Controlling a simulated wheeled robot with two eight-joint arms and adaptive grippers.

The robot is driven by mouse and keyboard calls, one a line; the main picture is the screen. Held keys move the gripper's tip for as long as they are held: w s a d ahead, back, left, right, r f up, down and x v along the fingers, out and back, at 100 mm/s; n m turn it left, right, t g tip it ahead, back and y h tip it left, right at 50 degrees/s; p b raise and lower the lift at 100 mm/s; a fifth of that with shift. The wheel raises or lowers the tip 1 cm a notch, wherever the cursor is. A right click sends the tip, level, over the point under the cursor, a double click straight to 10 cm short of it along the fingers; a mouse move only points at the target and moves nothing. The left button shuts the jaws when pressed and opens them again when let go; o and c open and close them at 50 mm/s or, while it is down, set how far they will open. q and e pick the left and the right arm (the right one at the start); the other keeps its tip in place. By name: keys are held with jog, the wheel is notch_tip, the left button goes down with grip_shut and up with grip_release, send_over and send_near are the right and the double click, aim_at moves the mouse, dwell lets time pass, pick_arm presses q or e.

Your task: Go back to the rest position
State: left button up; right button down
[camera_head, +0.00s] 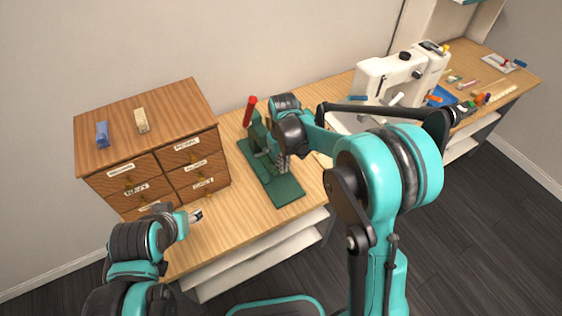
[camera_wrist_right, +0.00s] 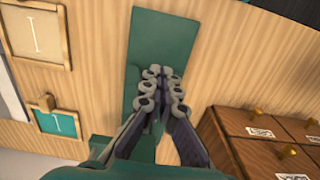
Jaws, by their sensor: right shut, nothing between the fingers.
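My right gripper (camera_head: 283,164) points down over the green base of a hand press in the head view, its arm reaching in from the right. Its fingers (camera_wrist_right: 162,88) are together and empty in the wrist view, above a dark green plate (camera_wrist_right: 165,28). I cannot tell whether they touch the press. My left gripper (camera_head: 194,216) is low at the left, in front of the drawer cabinet and over the bench's front edge. Its fingers are too small to read.
The wooden drawer cabinet (camera_head: 150,135) carries a blue block (camera_head: 102,134) and a pale block (camera_head: 141,119). The press (camera_head: 277,190) has a red handle (camera_head: 250,110). A white sewing machine (camera_head: 388,78) and small items occupy the bench's right half. Bare wood (camera_head: 235,225) shows at front left.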

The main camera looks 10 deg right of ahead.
jog(key=shift+w+r, duration=0.1)
jog(key=s+d+r+m+t, duration=0.25)
jog(key=s+d+r, duration=0.25)
jog(key=s+r, duration=0.45)
jog(key=s+d+r+m+t, duration=0.1)
jog(key=s+d+t, duration=0.2)
jog(key=s, duration=0.7)
jog(key=shift+r+t, duration=0.25)
jog(key=shift+t, duration=0.6)
